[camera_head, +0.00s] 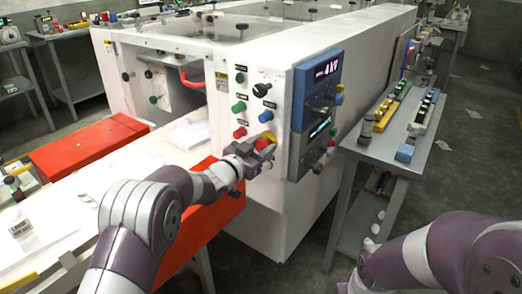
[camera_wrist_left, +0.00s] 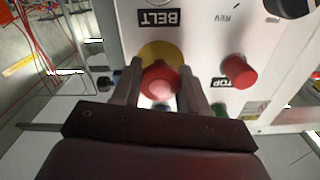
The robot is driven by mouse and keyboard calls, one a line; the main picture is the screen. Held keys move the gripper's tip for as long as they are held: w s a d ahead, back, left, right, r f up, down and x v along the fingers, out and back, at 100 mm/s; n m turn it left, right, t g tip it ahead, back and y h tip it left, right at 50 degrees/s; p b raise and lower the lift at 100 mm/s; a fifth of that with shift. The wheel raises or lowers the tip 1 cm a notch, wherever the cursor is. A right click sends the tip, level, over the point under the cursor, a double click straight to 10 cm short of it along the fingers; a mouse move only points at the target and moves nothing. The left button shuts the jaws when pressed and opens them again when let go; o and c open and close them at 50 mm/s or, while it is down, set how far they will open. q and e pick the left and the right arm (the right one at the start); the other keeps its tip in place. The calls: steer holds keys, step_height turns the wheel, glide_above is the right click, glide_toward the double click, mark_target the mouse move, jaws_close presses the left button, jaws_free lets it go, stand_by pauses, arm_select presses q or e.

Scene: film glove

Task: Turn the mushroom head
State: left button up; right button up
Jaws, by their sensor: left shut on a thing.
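The red mushroom head (camera_wrist_left: 159,84) sits in front of a yellow round plate (camera_wrist_left: 160,53) on the white machine panel. In the head view the mushroom head (camera_head: 261,145) is partly covered by my left gripper (camera_head: 262,152). In the left wrist view my left gripper (camera_wrist_left: 161,78) has one finger on each side of the mushroom head and is shut on it. My right arm (camera_head: 440,255) comes in at the lower right of the head view; its gripper is not in view.
A red button (camera_wrist_left: 238,71) sticks out close to the right finger in the wrist view. Several coloured knobs sit above the gripper on the panel. A control box (camera_head: 318,90) juts out at the panel's right. A grey side table (camera_head: 400,155) stands farther right.

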arm_select(q)
steer(key=shift+f+m+b, duration=0.2)
steer(key=shift+m+b, duration=0.55)
steer(key=shift+m, duration=0.35)
steer(key=shift+r+m+b, duration=0.2)
steer(key=shift+m+b, duration=0.35)
steer(key=shift+m, duration=0.35)
steer(key=o, duration=0.9)
steer(key=v, duration=1.2)
steer(key=shift+s+a+p, duration=0.15)
steer(key=shift+s+p, duration=0.1)
steer(key=shift+p, duration=0.05)
